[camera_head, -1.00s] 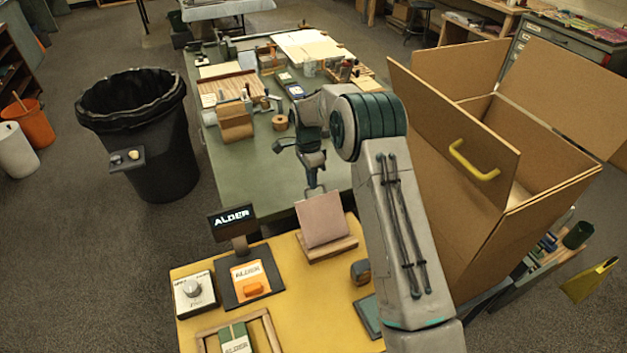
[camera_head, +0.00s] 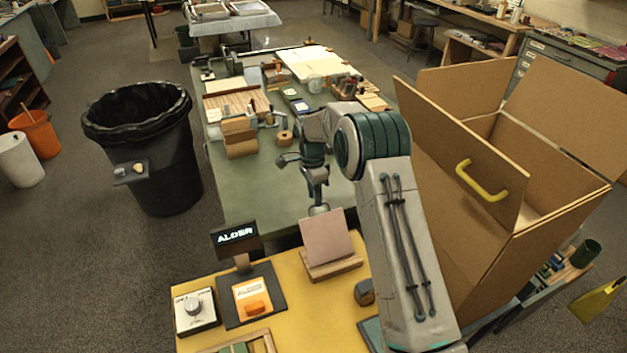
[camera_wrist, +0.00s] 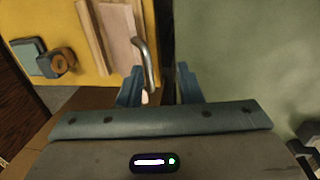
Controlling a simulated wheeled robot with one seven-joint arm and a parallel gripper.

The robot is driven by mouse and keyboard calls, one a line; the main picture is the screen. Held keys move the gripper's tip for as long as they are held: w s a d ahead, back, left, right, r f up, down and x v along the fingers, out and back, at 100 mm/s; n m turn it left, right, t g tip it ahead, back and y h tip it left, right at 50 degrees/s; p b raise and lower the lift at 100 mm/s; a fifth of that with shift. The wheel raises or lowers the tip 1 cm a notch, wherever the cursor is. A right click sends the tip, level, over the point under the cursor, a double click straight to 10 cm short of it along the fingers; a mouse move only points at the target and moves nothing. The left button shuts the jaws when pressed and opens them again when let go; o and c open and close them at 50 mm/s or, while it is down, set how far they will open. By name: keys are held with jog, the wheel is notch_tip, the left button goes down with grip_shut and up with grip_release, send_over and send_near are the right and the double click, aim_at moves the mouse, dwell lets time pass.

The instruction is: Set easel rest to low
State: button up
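The easel stands on the yellow table, with a pinkish panel (camera_head: 327,240) leaning above a wooden base (camera_head: 333,267). In the wrist view, the panel (camera_wrist: 122,35) and wooden strips are at the upper left. A curved metal bar (camera_wrist: 147,62) behind the panel reaches down toward the gap between my fingers, nearer the left finger. My gripper (camera_wrist: 160,84) is open, its two blue-grey fingers apart. In the head view, my gripper (camera_head: 318,207) is just behind the panel's top edge, and its fingertips are hard to make out. I cannot tell whether a finger touches the bar.
An ALDER sign (camera_head: 236,237), a dial box (camera_head: 196,311) and an orange-button card (camera_head: 253,295) stand left of the easel. A small dark block (camera_head: 364,292) is to its right. The green table (camera_head: 265,190) lies behind. A large open cardboard box (camera_head: 455,160) flanks my arm on the right.

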notch_tip(320, 180, up, 13)
jog(key=w+b, duration=0.1)
jog(key=shift+w+a, duration=0.4)
jog(key=shift+r, duration=0.1)
jog(key=s+d+r+n+t, duration=0.1)
jog(key=s+d+r+n, duration=0.2)
jog(key=s+d+r, duration=0.4)
jog(key=s+d+r+n+t, duration=0.1)
jog(key=s+d+r+n, duration=0.25)
jog(key=s, duration=0.55)
jog(key=s+d+f+n+t, duration=0.1)
jog(key=s+d+f+n, duration=0.1)
jog(key=s, duration=0.8)
jog(key=s+d+f+n+t, duration=0.1)
jog(key=s+n, duration=0.4)
jog(key=s, duration=0.6)
jog(key=d+f, duration=0.1)
jog(key=d, duration=0.1)
jog(key=shift+s+d+t+y, duration=0.25)
jog(key=shift+d+t+y, duration=0.15)
